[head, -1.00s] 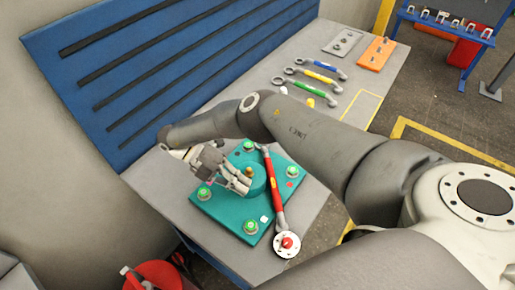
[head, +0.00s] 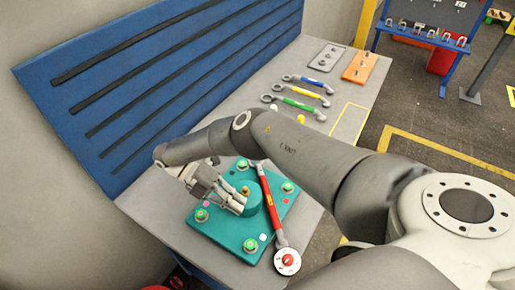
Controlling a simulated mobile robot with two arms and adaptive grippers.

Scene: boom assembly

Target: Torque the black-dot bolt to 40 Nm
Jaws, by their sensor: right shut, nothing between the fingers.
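A teal plate (head: 222,231) lies on the grey bench and carries green bolts at its corners: back (head: 241,164), right (head: 288,187), front (head: 250,245) and left (head: 201,215). A pink, a red and a white dot show beside the left, right and front bolts. My right gripper (head: 238,206) is shut and empty, beside the raised teal hub. My left gripper is out of view.
Blue, yellow and green wrenches (head: 300,103) lie further back on the bench, with a grey plate (head: 328,56) and an orange plate (head: 360,67) behind them. A blue slotted panel (head: 180,70) borders the bench. My right arm crosses above the bench.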

